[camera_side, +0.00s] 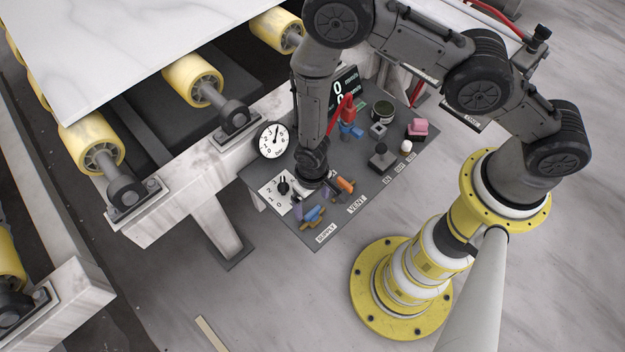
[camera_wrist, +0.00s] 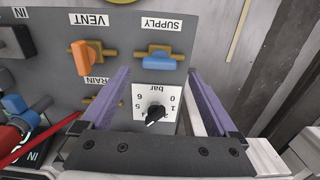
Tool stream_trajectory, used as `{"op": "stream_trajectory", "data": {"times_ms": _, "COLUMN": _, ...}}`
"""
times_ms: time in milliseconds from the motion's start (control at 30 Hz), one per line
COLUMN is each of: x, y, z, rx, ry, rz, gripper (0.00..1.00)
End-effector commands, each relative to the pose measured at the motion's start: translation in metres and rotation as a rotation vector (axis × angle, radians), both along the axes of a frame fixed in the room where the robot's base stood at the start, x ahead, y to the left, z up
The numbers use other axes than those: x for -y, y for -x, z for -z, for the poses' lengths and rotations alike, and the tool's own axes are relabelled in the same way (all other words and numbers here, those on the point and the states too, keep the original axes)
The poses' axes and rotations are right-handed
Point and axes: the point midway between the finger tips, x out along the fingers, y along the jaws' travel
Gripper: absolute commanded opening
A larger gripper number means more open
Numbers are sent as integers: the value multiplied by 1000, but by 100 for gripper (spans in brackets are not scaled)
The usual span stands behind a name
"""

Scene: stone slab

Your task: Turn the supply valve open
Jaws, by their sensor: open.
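The supply valve (camera_wrist: 159,61) has a blue handle on a brass body under the SUPPLY label in the wrist view. The handle lies roughly along the brass body. It also shows in the side view (camera_side: 314,214) near the panel's front corner, beside my gripper. My gripper (camera_wrist: 160,76) is open, with one purple finger on each side of the view. The valve appears between and just beyond the fingertips, with no visible contact. In the side view my gripper (camera_side: 312,202) is low over the panel, partly hidden by my wrist.
The vent valve (camera_wrist: 83,57) has an orange handle set across its brass body, close beside the supply valve. A black knob (camera_wrist: 155,113) on a bar scale sits between my fingers. A round gauge (camera_side: 272,140), a red lever (camera_side: 346,108) and several other controls share the dark panel (camera_side: 357,222).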

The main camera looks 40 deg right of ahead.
Motion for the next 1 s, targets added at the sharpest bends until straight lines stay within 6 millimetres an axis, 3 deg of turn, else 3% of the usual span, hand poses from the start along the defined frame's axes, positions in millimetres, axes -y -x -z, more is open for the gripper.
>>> {"op": "stream_trajectory", "data": {"times_ms": 200, "x": 1, "y": 0, "z": -13, "rx": 2, "ry": 2, "rz": -1, "gripper": 95}}
{"op": "stream_trajectory", "data": {"times_ms": 600, "x": 1, "y": 0, "z": -81, "rx": 4, "ry": 1, "rz": 1, "gripper": 95}}
{"op": "stream_trajectory", "data": {"times_ms": 1000, "x": 1, "y": 1, "z": -96, "rx": 1, "ry": 3, "rz": 2, "gripper": 95}}
